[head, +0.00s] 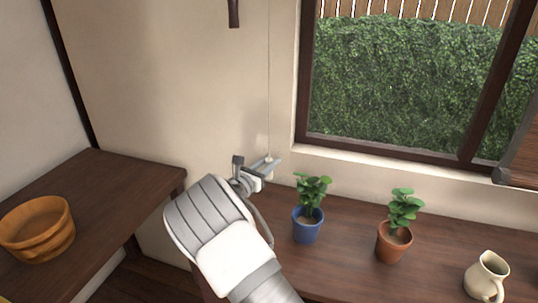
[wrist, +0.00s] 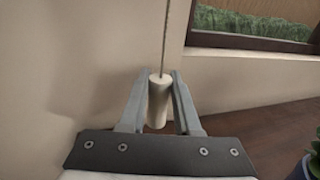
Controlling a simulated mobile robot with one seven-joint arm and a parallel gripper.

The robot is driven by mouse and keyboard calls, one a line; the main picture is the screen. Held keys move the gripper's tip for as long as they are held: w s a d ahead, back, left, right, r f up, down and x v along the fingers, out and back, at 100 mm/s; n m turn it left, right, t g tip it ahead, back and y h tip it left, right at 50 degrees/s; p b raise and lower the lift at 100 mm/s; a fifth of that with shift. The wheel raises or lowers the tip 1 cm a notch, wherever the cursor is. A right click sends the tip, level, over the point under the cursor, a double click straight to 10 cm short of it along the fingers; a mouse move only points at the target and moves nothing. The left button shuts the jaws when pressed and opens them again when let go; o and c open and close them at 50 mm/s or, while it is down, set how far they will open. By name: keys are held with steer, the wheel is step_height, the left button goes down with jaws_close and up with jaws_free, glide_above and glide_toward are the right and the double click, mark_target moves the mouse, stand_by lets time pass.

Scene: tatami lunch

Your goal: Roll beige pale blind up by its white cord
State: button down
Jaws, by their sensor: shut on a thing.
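The thin pale cord (head: 269,80) hangs straight down the wall just left of the window. It also shows in the wrist view (wrist: 166,40). A small cream pull (wrist: 158,100) hangs at its lower end. My gripper (wrist: 161,82) is shut on this pull, with one finger on each side of it. In the head view my gripper (head: 268,168) is at the cord's bottom end, above the dark counter. The beige blind is not visible in either view; the window pane in sight is uncovered.
A dark wooden counter (head: 345,270) runs below the window (head: 400,90). On it stand a blue-potted plant (head: 307,226), a terracotta-potted plant (head: 393,242) and a cream jug (head: 486,278). A wooden tub (head: 38,230) sits on the left counter (head: 125,185).

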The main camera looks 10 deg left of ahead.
steer(key=shift+s+f, duration=0.1)
steer(key=shift+f, duration=0.7)
steer(key=c, duration=0.9)
jaws_free()
steer(key=shift+o, duration=1.4)
steer(key=shift+r, duration=0.2)
steer(key=shift+s+a, duration=0.15)
steer(key=shift+s, duration=0.05)
steer(key=p+v, duration=0.2)
steer(key=v, duration=1.5)
steer(key=shift+w, duration=0.1)
